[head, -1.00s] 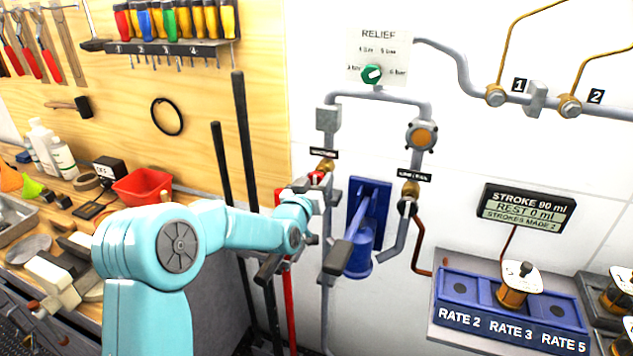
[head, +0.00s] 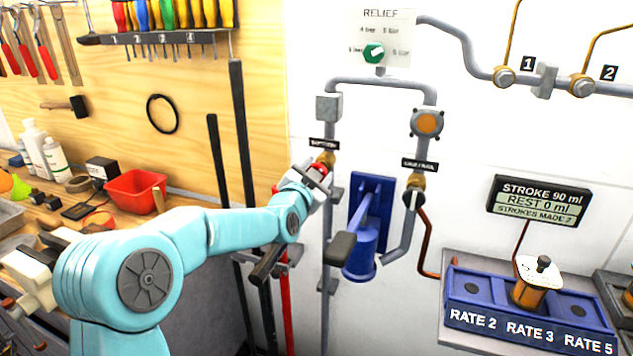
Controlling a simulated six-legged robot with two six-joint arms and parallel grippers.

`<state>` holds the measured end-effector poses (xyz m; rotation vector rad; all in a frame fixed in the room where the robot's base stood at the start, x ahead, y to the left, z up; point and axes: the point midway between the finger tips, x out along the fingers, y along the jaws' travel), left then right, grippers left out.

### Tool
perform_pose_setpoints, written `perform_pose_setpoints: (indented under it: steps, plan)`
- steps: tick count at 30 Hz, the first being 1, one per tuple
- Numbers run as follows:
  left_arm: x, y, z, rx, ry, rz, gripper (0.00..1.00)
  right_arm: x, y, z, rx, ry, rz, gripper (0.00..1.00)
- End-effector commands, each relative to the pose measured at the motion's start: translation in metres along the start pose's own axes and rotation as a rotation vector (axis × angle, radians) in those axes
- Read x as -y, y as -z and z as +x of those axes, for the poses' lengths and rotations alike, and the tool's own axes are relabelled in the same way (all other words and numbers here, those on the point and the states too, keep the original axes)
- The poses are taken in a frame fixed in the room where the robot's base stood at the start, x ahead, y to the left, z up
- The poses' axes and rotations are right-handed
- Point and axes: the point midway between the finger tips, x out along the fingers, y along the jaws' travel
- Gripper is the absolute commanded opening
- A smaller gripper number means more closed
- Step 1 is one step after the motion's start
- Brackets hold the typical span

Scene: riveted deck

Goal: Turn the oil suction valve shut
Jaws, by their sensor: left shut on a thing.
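The suction valve (head: 325,158) has a brass body and a red handle, on the left grey pipe below a small black label. My left gripper (head: 319,175) is at this valve, shut on its red handle. The fingers and wrist cover much of the handle, so its exact angle is hard to read. A second brass valve (head: 416,183) with a dark handle sits on the right pipe branch. My right gripper is not in view.
A blue hand pump (head: 361,252) with a dark-gripped lever stands just right of my left gripper. Black bars (head: 243,150) stand at its left. A green relief knob (head: 374,53), a stroke display (head: 538,201) and a blue rate block (head: 470,287) are further right.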

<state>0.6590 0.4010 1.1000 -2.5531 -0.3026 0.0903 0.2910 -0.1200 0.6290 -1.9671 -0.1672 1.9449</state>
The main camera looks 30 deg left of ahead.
Motion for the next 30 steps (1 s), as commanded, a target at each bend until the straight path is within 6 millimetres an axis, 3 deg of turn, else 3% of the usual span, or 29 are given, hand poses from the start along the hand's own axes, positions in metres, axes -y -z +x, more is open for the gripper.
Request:
perform_pose_setpoints:
  steps: [18,30]
  plan:
    - [-0.0007,0.0012,-0.0002,-0.002,0.001,0.561,0.20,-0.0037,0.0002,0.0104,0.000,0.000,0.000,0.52]
    - [-0.0016,0.0009,-0.0001,-0.002,-0.001,0.772,0.20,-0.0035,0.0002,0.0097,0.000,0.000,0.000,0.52]
